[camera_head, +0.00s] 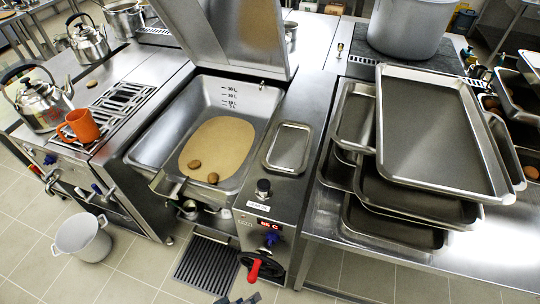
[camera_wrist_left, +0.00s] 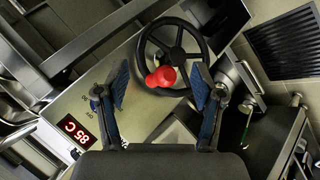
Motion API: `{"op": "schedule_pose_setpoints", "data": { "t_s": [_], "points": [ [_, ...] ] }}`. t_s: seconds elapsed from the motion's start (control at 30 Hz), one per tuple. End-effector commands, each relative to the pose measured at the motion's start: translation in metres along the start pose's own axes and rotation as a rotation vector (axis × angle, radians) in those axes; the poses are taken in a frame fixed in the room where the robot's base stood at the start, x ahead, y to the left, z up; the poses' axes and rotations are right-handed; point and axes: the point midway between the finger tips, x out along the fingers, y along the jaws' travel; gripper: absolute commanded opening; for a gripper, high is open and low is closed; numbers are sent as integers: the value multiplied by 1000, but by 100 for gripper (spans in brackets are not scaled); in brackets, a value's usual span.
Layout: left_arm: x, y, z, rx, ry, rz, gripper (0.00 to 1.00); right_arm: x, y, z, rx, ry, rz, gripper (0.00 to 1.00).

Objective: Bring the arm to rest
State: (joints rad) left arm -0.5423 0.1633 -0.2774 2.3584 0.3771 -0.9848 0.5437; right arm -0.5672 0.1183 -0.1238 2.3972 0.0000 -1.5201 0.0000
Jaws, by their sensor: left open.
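My left gripper (camera_wrist_left: 159,72) is open in the left wrist view, its two blue-padded fingers spread apart with nothing held between them. The red knob (camera_wrist_left: 161,76) of a black handwheel (camera_wrist_left: 174,38) shows beyond the gap between the fingertips; I cannot tell how far off it is. In the head view only a small part of the left gripper (camera_head: 238,300) shows at the bottom edge, just below the handwheel (camera_head: 262,266) on the cooker's front. My right gripper is in neither view.
Stacked metal trays (camera_head: 435,130) stand on the right counter. Kettles (camera_head: 40,105) and an orange mug (camera_head: 80,126) stand at left. A pale bucket (camera_head: 82,237) and a floor grate (camera_head: 207,264) lie below.

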Motion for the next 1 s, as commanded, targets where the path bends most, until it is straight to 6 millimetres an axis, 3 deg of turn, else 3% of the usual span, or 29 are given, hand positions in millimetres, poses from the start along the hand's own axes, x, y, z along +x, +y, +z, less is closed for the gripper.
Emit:
{"op": "schedule_pose_setpoints", "data": {
  "t_s": [0.2,0.4,0.77,1.0],
  "points": [
    [-40,-76,0,354,-143,-350,68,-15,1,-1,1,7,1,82],
    [-90,-130,3,539,-326,-602,68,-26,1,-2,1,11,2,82],
    [-15,-188,28,536,-362,-597,68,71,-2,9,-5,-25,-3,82],
    [30,-248,73,534,-394,-600,68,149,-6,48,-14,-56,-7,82]
  ]
}}
